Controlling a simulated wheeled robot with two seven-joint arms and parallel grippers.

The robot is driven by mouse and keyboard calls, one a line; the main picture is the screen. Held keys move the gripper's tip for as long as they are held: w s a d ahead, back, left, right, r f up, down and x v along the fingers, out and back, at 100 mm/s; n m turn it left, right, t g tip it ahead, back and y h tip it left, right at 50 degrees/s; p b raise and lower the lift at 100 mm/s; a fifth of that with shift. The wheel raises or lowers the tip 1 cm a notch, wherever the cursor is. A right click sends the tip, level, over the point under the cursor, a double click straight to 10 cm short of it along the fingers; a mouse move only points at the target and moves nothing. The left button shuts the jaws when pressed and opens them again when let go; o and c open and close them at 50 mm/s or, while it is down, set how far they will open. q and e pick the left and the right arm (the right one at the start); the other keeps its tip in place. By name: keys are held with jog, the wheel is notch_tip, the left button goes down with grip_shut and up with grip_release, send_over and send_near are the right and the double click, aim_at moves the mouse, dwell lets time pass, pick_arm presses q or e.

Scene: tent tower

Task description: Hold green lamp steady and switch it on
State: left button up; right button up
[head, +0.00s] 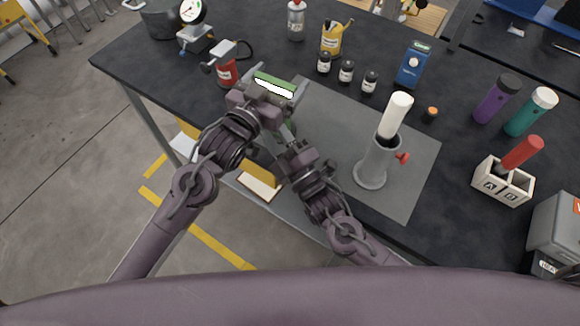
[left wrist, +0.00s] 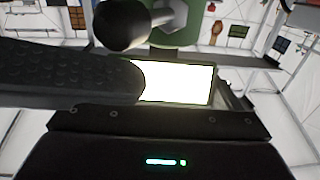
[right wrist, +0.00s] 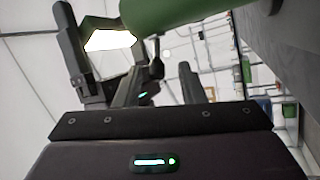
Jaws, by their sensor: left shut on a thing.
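The green lamp (head: 272,76) is held up over the bench's front edge, and its panel glows bright white. Its lit panel also shows in the left wrist view (left wrist: 185,82) and in the right wrist view (right wrist: 108,40). My left gripper (head: 266,97) is shut on the lamp; its fingers partly cover the lamp body. A dark round knob (left wrist: 120,25) stands out near the lamp's green body in the left wrist view. My right gripper (head: 286,135) is just below the lamp, its fingers spread apart with the green cylinder body (right wrist: 185,10) ahead of them; contact is unclear.
A grey mat (head: 415,150) carries a grey holder (head: 376,165) with a white cylinder in it. Small bottles (head: 346,72), a blue box (head: 413,65) and a red can (head: 226,74) stand behind. A white lettered block (head: 500,185) is at right.

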jog(key=s+d+m+t+h, duration=0.2)
jog(key=s+d+h, duration=0.1)
jog(key=s, duration=0.9)
jog(key=shift+d+f+h, duration=0.2)
jog(key=shift+d+h, duration=0.15)
jog(key=shift+h, duration=0.15)
pick_arm(q)
jog(key=o, duration=1)
jog(key=shift+o, duration=0.2)
pick_arm(e)
jog(key=shift+m, duration=0.3)
pick_arm(q)
jog(key=shift+s+f, duration=0.1)
